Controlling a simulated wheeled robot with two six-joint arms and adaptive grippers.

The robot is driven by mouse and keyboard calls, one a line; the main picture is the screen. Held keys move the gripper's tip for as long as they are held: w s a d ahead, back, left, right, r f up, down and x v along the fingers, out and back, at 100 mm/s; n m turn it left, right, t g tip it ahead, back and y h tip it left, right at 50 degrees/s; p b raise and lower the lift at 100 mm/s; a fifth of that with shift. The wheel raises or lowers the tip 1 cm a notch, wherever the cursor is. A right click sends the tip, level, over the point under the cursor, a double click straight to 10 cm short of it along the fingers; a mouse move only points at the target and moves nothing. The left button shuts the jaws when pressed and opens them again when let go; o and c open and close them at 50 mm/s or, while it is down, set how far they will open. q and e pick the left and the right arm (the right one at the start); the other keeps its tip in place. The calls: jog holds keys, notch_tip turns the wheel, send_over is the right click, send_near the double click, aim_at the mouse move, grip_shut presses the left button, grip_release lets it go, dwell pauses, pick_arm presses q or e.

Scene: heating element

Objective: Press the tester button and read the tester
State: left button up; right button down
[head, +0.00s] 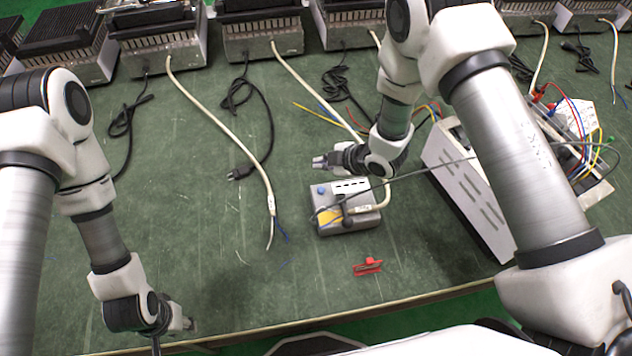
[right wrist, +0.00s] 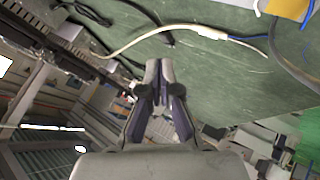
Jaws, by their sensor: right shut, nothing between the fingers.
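The tester (head: 362,217) is a small grey box with a yellow patch, standing on the green table near the middle of the head view. A blue button (head: 321,190) sits at its upper left, beside a small white panel (head: 350,186) too small to read. My right gripper (head: 320,162) is shut and empty, just behind the button in the head view and apart from it. The right wrist view shows its fingertips (right wrist: 159,66) together, with part of a yellow and grey thing (right wrist: 287,9) at the top right. My left gripper (head: 188,324) is low over the table's front left; its fingers are unclear.
A red clip-like piece (head: 368,267) lies in front of the tester. A white vented box (head: 465,190) with coloured wires stands at the right. A white cable with bare blue ends (head: 272,205) and a black plug (head: 240,172) lie left. Heater units (head: 262,35) line the back.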

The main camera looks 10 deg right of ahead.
aim_at(323, 191)
pick_arm(q)
jog(key=shift+s+d+r, duration=0.1)
jog(key=shift+s, duration=0.05)
pick_arm(e)
jog(key=shift+s+d, duration=0.1)
jog(key=shift+s, duration=0.05)
pick_arm(q)
notch_tip(323, 191, down, 7)
jog(key=b, duration=0.6)
jog(key=shift+r+b, duration=0.15)
jog(key=shift+b, duration=0.15)
pick_arm(e)
notch_tip(323, 191, down, 9)
jog(key=shift+r, duration=0.1)
dwell(0.4)
pick_arm(q)
jog(key=shift+f+b, duration=0.3)
pick_arm(e)
jog(key=shift+f, duration=0.45)
pick_arm(q)
jog(key=shift+f+b, duration=0.35)
pick_arm(e)
jog(key=shift+f, duration=0.45)
jog(key=shift+r, duration=0.1)
pick_arm(q)
jog(key=shift+r+p, duration=0.65)
pick_arm(e)
jog(key=shift+r, duration=0.8)
